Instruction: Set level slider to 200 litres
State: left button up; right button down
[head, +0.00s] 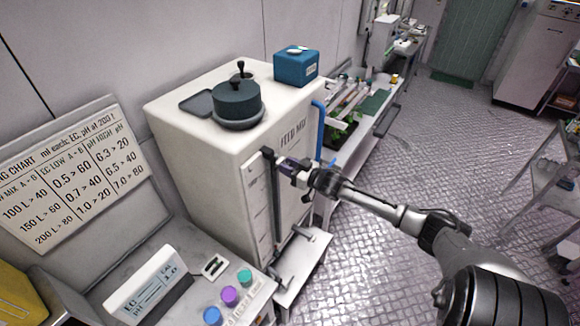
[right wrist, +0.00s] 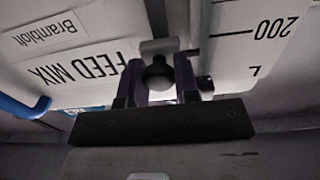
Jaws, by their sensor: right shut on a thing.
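The white FEED MIX tank (head: 225,140) stands at centre-left in the head view. A dark vertical slider track (head: 274,200) runs down its front beside a pale scale strip (head: 257,195). My right gripper (head: 291,168) is at the upper part of the track, shut on the slider knob. In the right wrist view the round black knob (right wrist: 157,73) sits between my purple-sided fingers. The scale's "200" mark (right wrist: 275,28) shows there to the right of the knob, close to its height. The exact alignment of slider and mark is unclear. My left gripper is out of view.
A dosing chart (head: 70,175) leans at the left. A bench below holds a meter (head: 148,288) and blue, purple and green caps (head: 229,296). A blue pipe (head: 319,130) runs along the tank's right side. Open metal floor (head: 400,270) lies to the right.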

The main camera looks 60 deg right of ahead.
jog(key=c, duration=1.3)
grip_release()
jog(key=shift+r, duration=0.4)
jog(key=o, duration=0.4)
jog(key=shift+f, duration=0.15)
jog(key=shift+o, duration=0.2)
jog(key=s+b, duration=0.2)
jog(key=s, duration=1.1)
jog(key=shift+s+a, duration=0.35)
